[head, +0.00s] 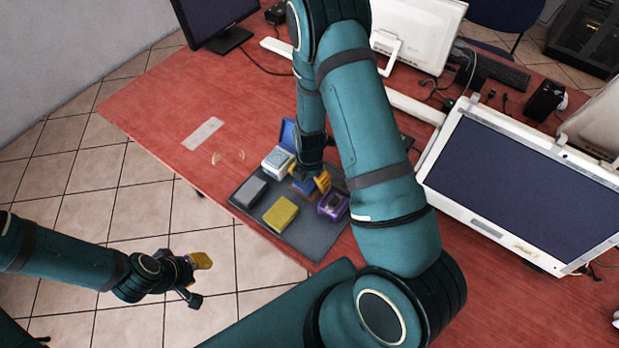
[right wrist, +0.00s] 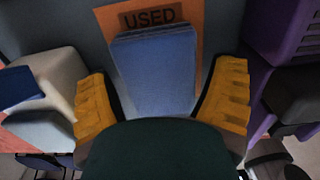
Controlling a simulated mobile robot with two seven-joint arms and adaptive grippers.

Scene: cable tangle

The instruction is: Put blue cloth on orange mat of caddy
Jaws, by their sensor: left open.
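In the right wrist view the folded blue cloth (right wrist: 155,70) lies over the orange mat (right wrist: 110,20), whose strip marked "USED" shows beyond it. The mat also shows as a small orange patch in the head view (head: 304,187), partly hidden by my right arm. My right gripper (right wrist: 162,100) is open, with one yellow finger on each side of the cloth and visible gaps between. In the head view my right gripper (head: 320,182) is over the caddy (head: 250,208), a dark grey tray. My left gripper (head: 197,277) is open and empty, off the table's near edge.
On the caddy are a grey block (head: 248,191), a yellow block (head: 281,214), a purple container (head: 333,205) and a white box (head: 278,160) with a blue lid. A white monitor (head: 520,185) stands to the right. The table's left part is mostly clear.

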